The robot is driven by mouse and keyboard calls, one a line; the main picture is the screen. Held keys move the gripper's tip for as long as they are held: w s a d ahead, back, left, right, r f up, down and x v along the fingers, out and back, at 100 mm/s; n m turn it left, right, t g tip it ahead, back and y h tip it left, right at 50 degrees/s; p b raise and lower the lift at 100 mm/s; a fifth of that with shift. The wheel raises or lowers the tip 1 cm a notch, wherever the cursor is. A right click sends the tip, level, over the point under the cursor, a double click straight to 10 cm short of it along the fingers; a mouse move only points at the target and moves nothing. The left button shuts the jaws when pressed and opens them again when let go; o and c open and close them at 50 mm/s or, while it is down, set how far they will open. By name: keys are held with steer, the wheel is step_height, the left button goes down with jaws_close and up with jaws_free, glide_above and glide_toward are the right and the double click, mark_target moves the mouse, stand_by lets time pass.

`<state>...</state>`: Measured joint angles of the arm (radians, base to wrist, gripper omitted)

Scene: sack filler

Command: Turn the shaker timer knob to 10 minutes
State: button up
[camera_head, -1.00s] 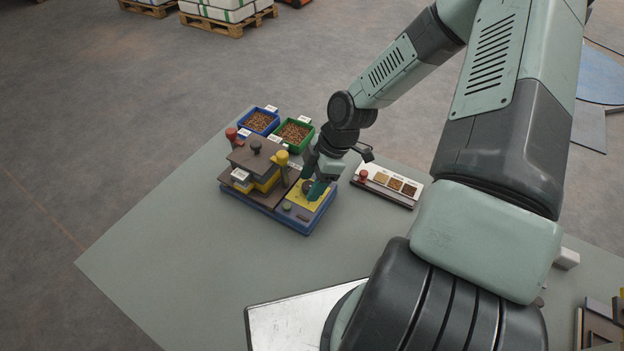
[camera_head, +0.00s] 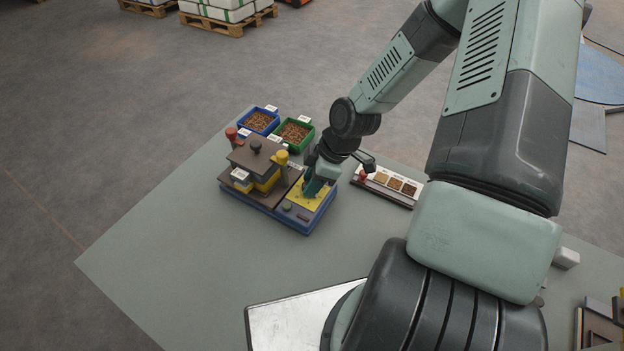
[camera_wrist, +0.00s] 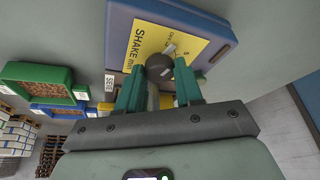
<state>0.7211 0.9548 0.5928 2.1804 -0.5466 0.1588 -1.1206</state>
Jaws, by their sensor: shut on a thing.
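The shaker (camera_head: 262,200) has a blue base with a dark stack on its left and a yellow timer panel on its right. The dark round timer knob (camera_wrist: 159,67) has a light pointer bar and sits on the yellow panel (camera_wrist: 141,42) marked "SHAKE". My gripper (camera_wrist: 158,75) is shut on the knob, with one green finger on each side. In the head view my gripper (camera_head: 311,187) is over the panel and hides the knob.
A blue tray (camera_head: 242,122) and a green tray (camera_head: 308,143) of brown grains stand behind the shaker. A white sample board (camera_head: 408,201) lies to the right. A yellow-topped post (camera_head: 282,158) rises close to my gripper. The table's front left is clear.

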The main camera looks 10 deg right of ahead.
steer(key=m, duration=0.2)
steer(key=m+t, duration=0.1)
steer(key=m, duration=0.1)
steer(key=shift+s+a+m+h, duration=0.1)
steer(key=shift+s+m+h, duration=0.1)
steer(key=shift+m+h, duration=0.15)
steer(key=m+t+h, duration=0.1)
steer(key=m, duration=0.1)
steer(key=m+h, duration=0.1)
steer(key=m, duration=0.2)
steer(key=shift+s+a+t, duration=0.1)
steer(key=shift+a+t, duration=0.05)
steer(key=shift+t, duration=0.25)
steer(key=m, duration=0.2)
steer(key=m+h, duration=0.1)
steer(key=m, duration=0.2)
steer(key=shift+a+t+h, duration=0.15)
steer(key=shift+t+h, duration=0.1)
steer(key=shift+t, duration=0.05)
steer(key=m+h, duration=0.1)
steer(key=m, duration=0.3)
steer(key=shift+a+m+h, duration=0.1)
steer(key=shift+m+h, duration=0.15)
steer(key=shift+h, duration=0.15)
steer(key=o, duration=1)
